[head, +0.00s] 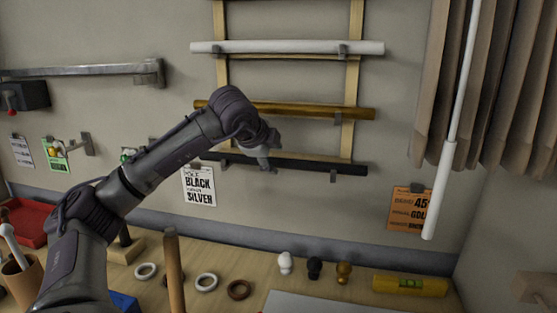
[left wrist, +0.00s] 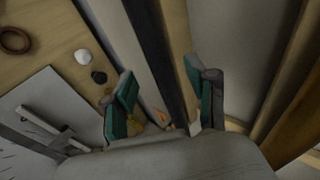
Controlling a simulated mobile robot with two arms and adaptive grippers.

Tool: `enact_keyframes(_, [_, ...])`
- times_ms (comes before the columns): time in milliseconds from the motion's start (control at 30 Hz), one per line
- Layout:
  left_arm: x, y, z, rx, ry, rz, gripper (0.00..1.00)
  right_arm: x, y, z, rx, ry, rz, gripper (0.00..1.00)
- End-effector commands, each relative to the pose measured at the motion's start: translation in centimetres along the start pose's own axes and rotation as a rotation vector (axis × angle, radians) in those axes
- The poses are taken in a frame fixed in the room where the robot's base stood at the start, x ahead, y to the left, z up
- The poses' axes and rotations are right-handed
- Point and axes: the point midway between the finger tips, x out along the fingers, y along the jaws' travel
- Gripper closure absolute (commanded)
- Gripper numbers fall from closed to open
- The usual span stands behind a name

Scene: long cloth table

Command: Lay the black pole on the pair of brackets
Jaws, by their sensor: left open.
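The black pole (head: 315,164) lies level on the lowest holders of a wooden wall rack in the head view. My left gripper (head: 264,160) is at its middle, coming from above and in front. In the left wrist view, the dark pole (left wrist: 168,55) runs between the two green-padded fingers of the open left gripper (left wrist: 163,103). I cannot tell whether a finger touches it. Wall brackets (head: 88,145) show at the left, partly hidden by my left arm; I cannot tell which form the pair. My right gripper is not in view.
A brown pole (head: 290,110) and a white pole (head: 290,47) lie higher on the rack. A printed card (head: 200,187) hangs below the black pole. Rings, finials and a yellow level (head: 410,286) are on the table. A white rod (head: 445,155) hangs by the curtain (head: 490,90).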

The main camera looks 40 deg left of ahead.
Motion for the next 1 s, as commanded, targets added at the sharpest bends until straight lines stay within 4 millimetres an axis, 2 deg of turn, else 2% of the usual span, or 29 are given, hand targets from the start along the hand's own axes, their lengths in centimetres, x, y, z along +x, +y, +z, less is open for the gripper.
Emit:
enact_keyframes(33, [0.5, -0.1, 0.0, 0.001, -0.002, 0.004, 0.43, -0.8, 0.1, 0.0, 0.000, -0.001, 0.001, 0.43])
enact_keyframes(200, [2.4, 0.0, 0.0, -0.001, 0.000, 0.001, 0.43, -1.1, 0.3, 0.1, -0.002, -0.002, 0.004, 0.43])
enact_keyframes(467, [2.7, 0.1, 0.0, -0.001, 0.000, 0.000, 0.44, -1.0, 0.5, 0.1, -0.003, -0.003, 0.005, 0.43])
enact_keyframes(800, [2.6, 0.1, 0.0, -0.001, 0.001, 0.000, 1.00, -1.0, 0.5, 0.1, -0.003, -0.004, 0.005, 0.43])
enact_keyframes(1000, [2.6, 0.0, 0.0, -0.001, 0.001, -0.002, 1.00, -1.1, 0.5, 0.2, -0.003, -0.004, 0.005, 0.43])
